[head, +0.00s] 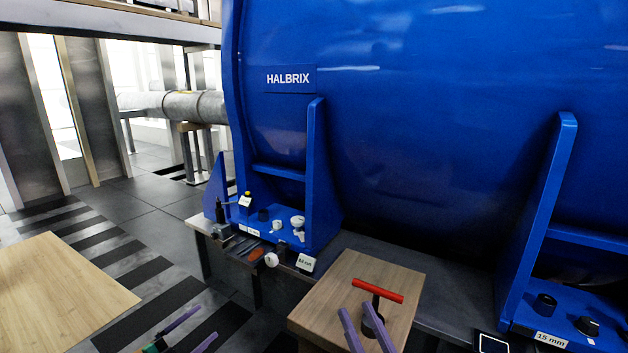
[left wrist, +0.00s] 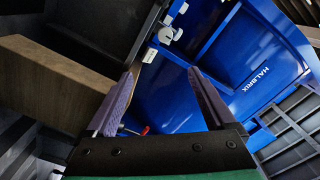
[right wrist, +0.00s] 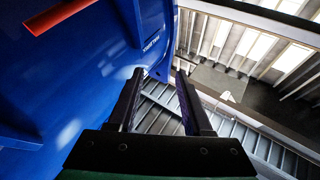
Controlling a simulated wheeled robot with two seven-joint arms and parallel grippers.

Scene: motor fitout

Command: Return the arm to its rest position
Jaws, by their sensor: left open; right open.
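My left gripper (head: 208,321) is low at the left of the head view, over the striped floor. Its two purple fingers are apart with nothing held; they also show open in the left wrist view (left wrist: 160,80). My right gripper (head: 355,308) is at the bottom centre, in front of a red T-handled tool (head: 378,290) above a wooden block. Its fingers are apart, and in the right wrist view (right wrist: 158,72) nothing is between them. A red bar (right wrist: 62,14) shows at the upper left there. Contact between the right fingers and the tool's dark base cannot be told.
A large blue HALBRIX motor (head: 430,100) fills the back and right. A wooden block (head: 335,285) stands before it. Small parts and tools sit near the blue foot (head: 285,238). A "15 mm" label (head: 551,339) is at right. A wooden table (head: 60,290) is at left.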

